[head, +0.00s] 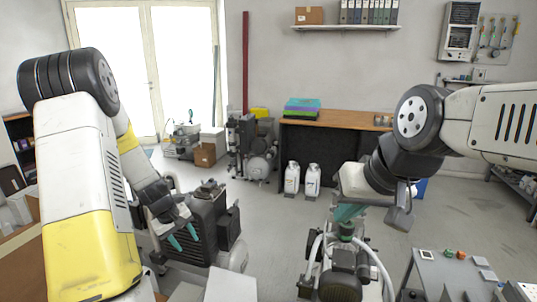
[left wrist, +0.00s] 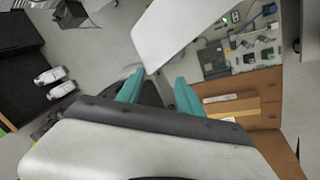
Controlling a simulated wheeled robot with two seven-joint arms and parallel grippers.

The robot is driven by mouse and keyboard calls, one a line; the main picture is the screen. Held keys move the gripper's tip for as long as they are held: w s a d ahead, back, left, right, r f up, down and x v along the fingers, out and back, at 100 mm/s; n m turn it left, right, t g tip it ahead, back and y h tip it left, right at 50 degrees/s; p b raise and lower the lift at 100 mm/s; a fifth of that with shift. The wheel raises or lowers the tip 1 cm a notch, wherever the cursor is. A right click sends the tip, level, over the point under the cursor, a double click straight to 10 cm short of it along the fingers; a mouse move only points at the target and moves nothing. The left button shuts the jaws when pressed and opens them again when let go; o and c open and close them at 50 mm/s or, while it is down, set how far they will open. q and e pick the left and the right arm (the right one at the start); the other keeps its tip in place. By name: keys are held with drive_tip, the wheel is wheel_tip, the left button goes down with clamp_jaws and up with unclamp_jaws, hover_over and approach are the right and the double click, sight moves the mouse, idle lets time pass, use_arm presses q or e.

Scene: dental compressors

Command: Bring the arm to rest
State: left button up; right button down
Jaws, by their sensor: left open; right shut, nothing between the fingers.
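My left arm comes in from the left, bent down at the elbow. My left gripper (head: 183,236) has its teal fingers apart, with nothing seen between them. It hangs in front of a dark finned compressor (head: 208,228); I cannot tell whether it touches it. In the left wrist view the two teal fingers (left wrist: 158,90) are also spread. My right arm reaches in from the right.
A grey table (head: 440,275) with small parts stands at the lower right. A wooden-topped bench (head: 335,122) is at the back, with two white jugs (head: 302,180) on the floor before it. More compressor equipment (head: 255,150) stands left of the bench. Open floor lies in the middle.

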use_arm(q)
drive_tip(key=s+d+r+m, duration=0.25)
drive_tip(key=d+r, duration=0.25)
drive_tip(key=r, duration=0.8)
drive_tip(key=s+d+r+m+t, duration=0.1)
drive_tip(key=s+d+r+m, duration=0.1)
drive_tip(key=s+r, duration=0.5)
drive_tip(key=s+d+r+m+t, duration=0.1)
drive_tip(key=s+d+r+m, duration=0.2)
drive_tip(key=s, duration=1.1)
wheel_tip(320, 180, up, 5)
drive_tip(key=d, duration=0.2)
drive_tip(key=shift+s+d+t, duration=0.25)
drive_tip(key=shift+d+t, duration=0.05)
drive_tip(key=shift+t, duration=0.1)
drive_tip(key=shift+m, duration=0.25)
